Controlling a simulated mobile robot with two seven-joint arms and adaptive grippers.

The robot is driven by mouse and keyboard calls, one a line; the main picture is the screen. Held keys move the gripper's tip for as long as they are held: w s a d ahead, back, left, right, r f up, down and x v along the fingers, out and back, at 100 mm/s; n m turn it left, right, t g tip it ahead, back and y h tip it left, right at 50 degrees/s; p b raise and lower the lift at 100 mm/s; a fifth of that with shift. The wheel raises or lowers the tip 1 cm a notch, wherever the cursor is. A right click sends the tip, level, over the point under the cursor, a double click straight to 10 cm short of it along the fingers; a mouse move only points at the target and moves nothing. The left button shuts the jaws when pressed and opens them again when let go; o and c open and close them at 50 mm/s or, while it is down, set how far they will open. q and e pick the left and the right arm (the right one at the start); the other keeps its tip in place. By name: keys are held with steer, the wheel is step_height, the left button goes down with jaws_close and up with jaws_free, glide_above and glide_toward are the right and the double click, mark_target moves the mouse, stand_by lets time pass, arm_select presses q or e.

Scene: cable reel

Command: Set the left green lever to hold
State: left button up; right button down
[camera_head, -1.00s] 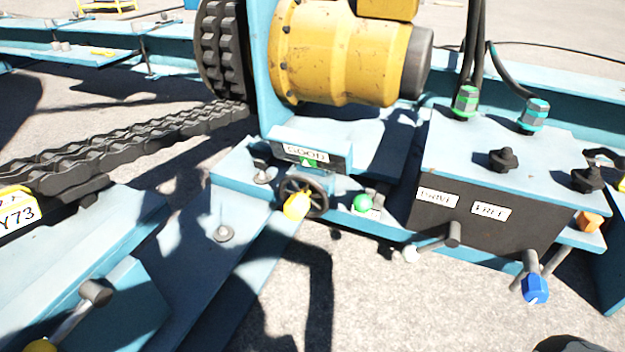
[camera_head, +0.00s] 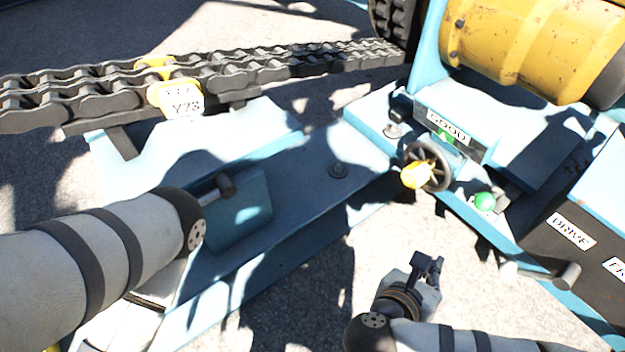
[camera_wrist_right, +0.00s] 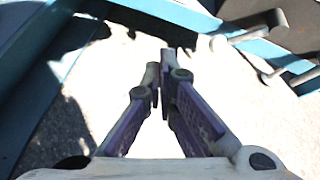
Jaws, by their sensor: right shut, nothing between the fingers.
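The green ball-ended lever (camera_head: 484,202) sits on the blue frame, right of a small black handwheel (camera_head: 434,168) with a yellow knob. A dark grey hub lies behind the green ball. I see no "hold" label. My right gripper (camera_head: 430,264) is below the lever in the head view, apart from it, over the pale ground. It is shut and empty; the right wrist view shows its fingertips (camera_wrist_right: 166,56) together over bare ground. My left arm comes in from the left over the frame, but its gripper is not in view.
A pale-ended lever (camera_head: 512,270) stands below the DRIVE label (camera_head: 568,231) on the dark box. A sign reading GOOD (camera_head: 446,125) is above the handwheel. A heavy chain (camera_head: 230,82) runs across the top. Open ground lies around my right gripper.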

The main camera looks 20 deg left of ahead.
mark_target(490, 198)
arm_select(q)
steer(key=shift+w+d, duration=0.5)
steer(key=shift+d, duration=0.2)
arm_select(e)
steer(key=r, duration=0.1)
steer(key=w+r+m, duration=0.1)
steer(key=shift+d+r+m+h, duration=0.2)
steer(key=shift+r+m+h, duration=0.1)
steer(key=shift+h, duration=0.1)
arm_select(q)
steer(key=f+b, duration=0.1)
steer(key=s+f+b, duration=0.1)
steer(key=b, duration=0.1)
steer(key=s+f+b, duration=0.1)
steer(key=shift+a+m+g+b, duration=0.1)
steer(key=shift+m+g+b, duration=0.2)
steer(key=shift+g, duration=0.1)
arm_select(e)
steer(key=w+d+f, duration=0.1)
steer(key=w+d, duration=0.4)
steer(key=w, duration=0.5)
steer(key=shift+d+f, duration=0.2)
steer(key=shift+f, duration=0.15)
arm_select(q)
steer(key=shift+w, duration=0.1)
arm_select(e)
steer(key=shift+r, duration=0.15)
